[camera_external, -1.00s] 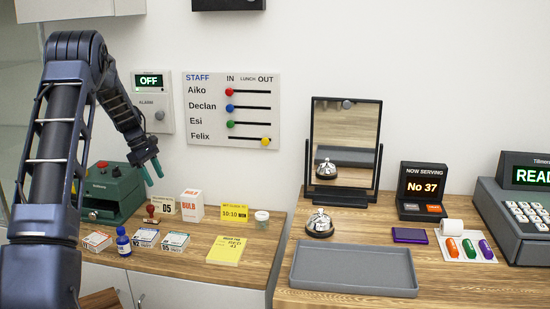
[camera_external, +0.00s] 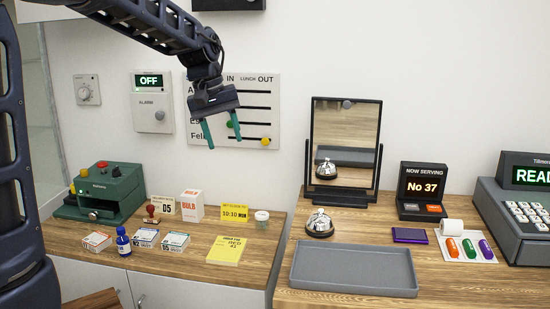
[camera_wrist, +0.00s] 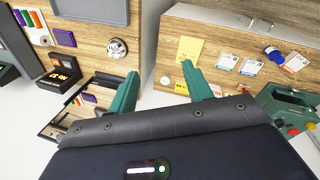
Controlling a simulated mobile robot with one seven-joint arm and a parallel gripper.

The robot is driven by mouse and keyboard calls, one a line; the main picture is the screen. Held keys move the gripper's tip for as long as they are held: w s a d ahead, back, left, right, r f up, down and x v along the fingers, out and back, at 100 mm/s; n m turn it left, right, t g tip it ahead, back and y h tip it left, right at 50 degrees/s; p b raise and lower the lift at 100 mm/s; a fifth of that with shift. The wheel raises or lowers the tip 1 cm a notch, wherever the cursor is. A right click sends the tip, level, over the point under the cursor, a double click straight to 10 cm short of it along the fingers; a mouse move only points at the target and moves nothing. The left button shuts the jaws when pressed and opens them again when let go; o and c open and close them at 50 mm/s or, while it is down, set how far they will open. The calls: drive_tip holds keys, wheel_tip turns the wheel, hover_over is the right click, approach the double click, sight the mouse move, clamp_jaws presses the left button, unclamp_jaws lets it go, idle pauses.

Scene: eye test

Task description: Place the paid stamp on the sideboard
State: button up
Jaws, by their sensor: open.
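A small stamp with a dark red knob (camera_external: 151,210), which looks like the paid stamp, stands upright on the left wooden-topped cabinet (camera_external: 190,263), which may be the sideboard. Its lettering is too small to read. It stands beside a white card and behind the small boxes. I cannot make it out in the wrist view. My gripper (camera_external: 222,130) is open and empty, in front of the staff board, well above and to the right of the stamp. Its two green fingers also show apart in the wrist view (camera_wrist: 162,74).
A green machine (camera_external: 103,188), a blue bottle (camera_external: 123,242), small boxes and a yellow pad (camera_external: 227,249) share the left cabinet. The right counter (camera_external: 460,283) holds a grey tray (camera_external: 353,294), bell (camera_external: 319,225), mirror and till. A gap separates the two tops.

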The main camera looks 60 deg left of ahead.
drive_tip(key=s+d+r+m, duration=0.3)
drive_tip(key=s+d, duration=0.2)
drive_tip(key=d, duration=0.5)
drive_tip(key=s+d+f+m+t+y, duration=0.1)
drive_tip(key=s+d+f+m+t, duration=0.1)
drive_tip(key=s+d+m, duration=0.8)
drive_tip(key=s+d+f, duration=0.1)
drive_tip(key=s+d, duration=0.5)
drive_tip(key=s, duration=0.2)
drive_tip(key=shift+s+d+f, duration=0.15)
drive_tip(key=shift+s+d, duration=0.15)
drive_tip(key=shift+s, duration=0.05)
